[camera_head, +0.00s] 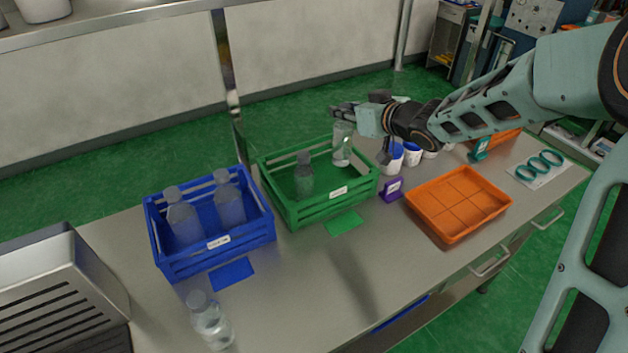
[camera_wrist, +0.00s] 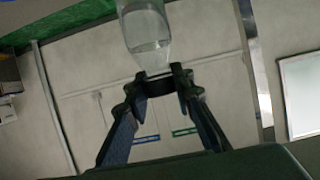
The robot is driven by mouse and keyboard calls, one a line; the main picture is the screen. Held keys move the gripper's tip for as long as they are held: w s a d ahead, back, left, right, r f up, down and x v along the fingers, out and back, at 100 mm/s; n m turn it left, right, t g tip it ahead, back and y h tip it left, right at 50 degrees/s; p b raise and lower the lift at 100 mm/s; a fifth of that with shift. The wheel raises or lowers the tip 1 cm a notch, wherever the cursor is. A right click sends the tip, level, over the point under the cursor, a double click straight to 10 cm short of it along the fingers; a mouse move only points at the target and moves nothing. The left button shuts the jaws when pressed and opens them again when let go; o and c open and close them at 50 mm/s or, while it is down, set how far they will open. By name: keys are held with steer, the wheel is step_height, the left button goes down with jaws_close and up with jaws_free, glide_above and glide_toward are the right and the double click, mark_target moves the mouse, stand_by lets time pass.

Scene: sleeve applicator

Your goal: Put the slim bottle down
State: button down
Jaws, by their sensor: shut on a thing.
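My gripper (camera_head: 345,110) is shut on the neck of a clear slim bottle (camera_head: 342,147). The bottle hangs roughly upright over the right part of the green crate (camera_head: 337,200). Whether its base touches the crate floor cannot be told. In the wrist view the fingertips (camera_wrist: 160,80) close around the neck of the bottle (camera_wrist: 146,30), and clear liquid shows inside. Another bottle (camera_head: 303,178) stands in the left part of the green crate, apart from the held one.
A blue crate (camera_head: 222,252) with two bottles stands left of the green one. A clear bottle (camera_head: 210,322) is at the table's front. White tubs (camera_head: 412,155), a purple label holder (camera_head: 391,189) and an orange tray (camera_head: 458,205) stand to the right. Bare table lies in front.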

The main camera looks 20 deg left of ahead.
mark_target(342, 143)
steer(key=shift+a+f, duration=0.15)
steer(key=shift+f, duration=0.15)
step_height(342, 143, down, 9)
steer(key=shift+f+b, duration=0.1)
steer(key=shift+b, duration=0.85)
steer(key=shift+f, duration=0.1)
steer(key=shift+f, duration=0.15)
steer(key=c, duration=1.7)
jaws_free()
